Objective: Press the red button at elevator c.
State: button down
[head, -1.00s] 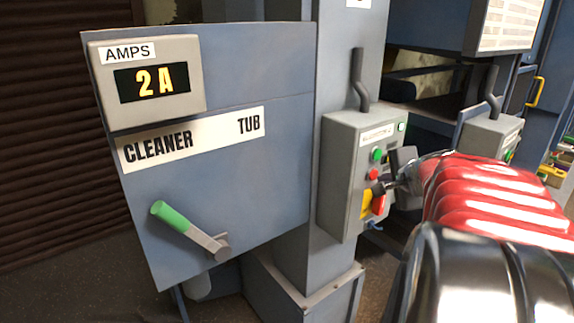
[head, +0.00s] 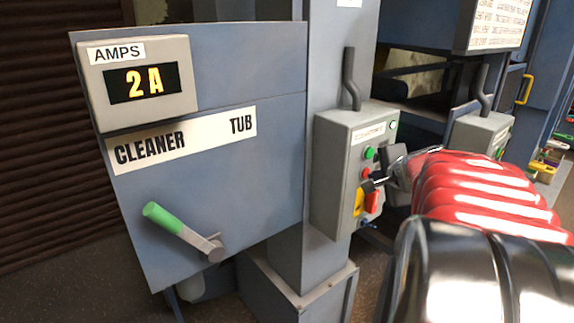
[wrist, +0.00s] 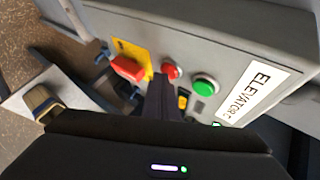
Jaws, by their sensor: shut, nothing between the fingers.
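The grey control box (head: 335,185) stands on a blue column; its label (wrist: 252,97) in the wrist view reads "ELEVATOR" with a last letter that looks like C. The small round red button (head: 365,173) sits below the green button (head: 369,153); in the wrist view the red button (wrist: 171,71) lies between the green button (wrist: 205,86) and a red switch (wrist: 127,68) on a yellow plate. My gripper (head: 372,186) is shut and empty, its tip just below the red button in the head view. The wrist view shows its dark fingers (wrist: 165,88) close to the button; contact cannot be told.
A blue panel (head: 240,190) marked "CLEANER TUB", with a green-handled lever (head: 180,228) and an amps display (head: 140,83), stands to the left. A second grey box (head: 478,132) stands behind my arm on the right. Floor shows at lower left.

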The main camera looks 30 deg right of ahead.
jog(key=shift+w, duration=0.15)
dwell(0.6)
jog(key=shift+s, duration=0.9)
jog(key=shift+s+d, duration=0.1)
jog(key=shift+s, duration=0.05)
jog(key=s, duration=0.4)
jog(key=shift+s+d, duration=0.2)
jog(key=shift+s, duration=0.15)
dwell(0.5)
